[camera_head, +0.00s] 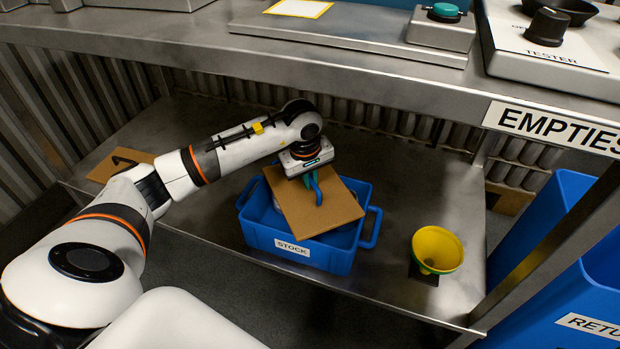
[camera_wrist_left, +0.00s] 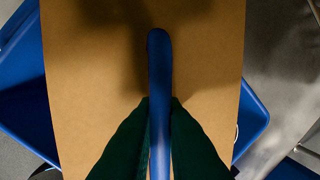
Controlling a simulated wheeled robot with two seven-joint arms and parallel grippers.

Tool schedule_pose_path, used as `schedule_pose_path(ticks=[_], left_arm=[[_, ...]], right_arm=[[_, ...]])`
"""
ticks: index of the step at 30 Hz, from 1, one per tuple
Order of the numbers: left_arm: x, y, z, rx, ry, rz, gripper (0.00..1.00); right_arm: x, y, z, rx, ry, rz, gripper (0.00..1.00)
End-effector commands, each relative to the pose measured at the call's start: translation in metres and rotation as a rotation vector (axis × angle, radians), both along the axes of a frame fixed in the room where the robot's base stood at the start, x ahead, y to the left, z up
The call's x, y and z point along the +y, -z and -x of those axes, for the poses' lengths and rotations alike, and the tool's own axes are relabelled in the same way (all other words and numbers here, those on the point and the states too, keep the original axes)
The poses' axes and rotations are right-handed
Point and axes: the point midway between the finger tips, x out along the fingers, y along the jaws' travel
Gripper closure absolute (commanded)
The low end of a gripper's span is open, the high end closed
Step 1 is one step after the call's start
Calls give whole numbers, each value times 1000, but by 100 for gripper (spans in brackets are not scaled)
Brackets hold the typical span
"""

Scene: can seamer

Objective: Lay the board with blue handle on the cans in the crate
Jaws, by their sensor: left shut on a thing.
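The brown board (camera_head: 322,212) is over the blue crate (camera_head: 328,258) labelled STOCK on the lower shelf. It sits turned at an angle to the crate. My left gripper (camera_head: 313,184) is shut on the board's blue handle (camera_head: 318,191). In the left wrist view the blue handle (camera_wrist_left: 159,80) stands between the two dark green fingers (camera_wrist_left: 160,140), and the board (camera_wrist_left: 85,70) fills the middle, with crate (camera_wrist_left: 250,125) showing at both sides. The cans are almost wholly hidden under the board. I cannot tell whether the board touches them. My right gripper is not in view.
A yellow funnel (camera_head: 437,250) stands right of the crate on the shelf. A brown piece marked 1 (camera_head: 121,164) lies at the left. The upper bench (camera_head: 350,55) overhangs behind. Blue bins (camera_head: 590,290) stand at the far right.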

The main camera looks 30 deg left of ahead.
Motion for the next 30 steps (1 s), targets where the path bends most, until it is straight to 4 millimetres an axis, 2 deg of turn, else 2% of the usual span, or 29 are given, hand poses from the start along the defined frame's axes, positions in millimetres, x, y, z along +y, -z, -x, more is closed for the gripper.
schedule_pose_path(ticks=[5,6,10,22,26,30], left_arm=[[0,7,0,-1,0,0,100],[0,7,0,-1,0,1,88],[0,6,0,0,0,0,68],[0,0,0,0,-1,0,68],[0,-15,1,-2,0,-1,68],[1,-41,5,-2,-1,-2,68]], right_arm=[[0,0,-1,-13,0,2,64],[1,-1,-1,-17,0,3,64],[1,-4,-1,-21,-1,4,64],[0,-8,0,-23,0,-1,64],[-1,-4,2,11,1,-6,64],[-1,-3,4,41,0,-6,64]])
